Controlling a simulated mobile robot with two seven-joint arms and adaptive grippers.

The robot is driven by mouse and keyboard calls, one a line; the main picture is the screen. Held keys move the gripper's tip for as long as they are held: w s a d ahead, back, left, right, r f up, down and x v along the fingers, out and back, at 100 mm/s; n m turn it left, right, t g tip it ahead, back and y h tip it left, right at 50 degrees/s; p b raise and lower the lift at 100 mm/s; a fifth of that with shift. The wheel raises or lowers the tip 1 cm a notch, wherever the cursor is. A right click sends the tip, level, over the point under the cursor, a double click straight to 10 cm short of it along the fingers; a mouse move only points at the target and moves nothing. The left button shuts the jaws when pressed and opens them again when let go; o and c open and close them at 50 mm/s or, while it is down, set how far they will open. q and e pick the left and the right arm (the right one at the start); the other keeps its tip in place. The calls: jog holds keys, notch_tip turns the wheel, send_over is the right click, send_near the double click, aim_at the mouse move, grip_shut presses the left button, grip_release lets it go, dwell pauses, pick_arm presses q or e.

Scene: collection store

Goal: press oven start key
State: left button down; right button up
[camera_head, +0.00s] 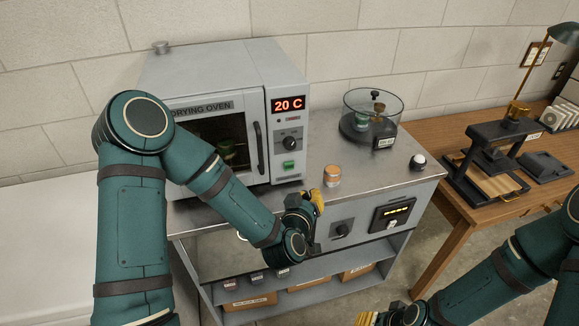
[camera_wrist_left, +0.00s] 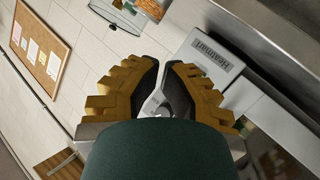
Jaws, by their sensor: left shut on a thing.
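The grey drying oven (camera_head: 262,52) stands on the metal cart, its door shut and its red display (camera_head: 289,104) reading 20 C. Its green start key (camera_head: 288,166) is below the dial (camera_head: 291,143). My left gripper (camera_head: 318,200) is at the cart's front edge, below and right of the key and apart from it. In the left wrist view my left gripper (camera_wrist_left: 165,75) has its yellow fingers close together; a small grey thing (camera_wrist_left: 153,103) shows between them, too hidden to name.
A small orange-topped jar (camera_head: 332,175) stands just behind my left gripper. A glass desiccator (camera_head: 373,118) and a white-topped knob (camera_head: 417,162) are on the cart top (camera_head: 345,148). A wooden table (camera_head: 440,112) with a press (camera_head: 490,155) is at right.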

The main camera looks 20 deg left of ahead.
pick_arm(q)
jog(key=p, duration=0.2)
send_near(301, 164)
jog(key=w+d, duration=0.1)
jog(key=w+d+f, duration=0.1)
jog(key=shift+w+f, duration=0.3)
jog(key=shift+w, duration=0.1)
jog(key=shift+w+a+b, duration=0.35)
jog(key=shift+w+a, duration=0.1)
jog(key=shift+w, duration=0.35)
jog(key=shift+a, duration=0.1)
dwell(0.4)
jog(key=shift+w+a+b, duration=0.15)
jog(key=shift+w+b, duration=0.15)
jog(key=shift+w, duration=0.05)
jog(key=shift+w+a, duration=0.25)
jog(key=shift+w, duration=0.1)
dwell(0.8)
dwell(0.3)
jog(key=shift+s+d+b, duration=0.45)
jog(key=shift+s, duration=0.3)
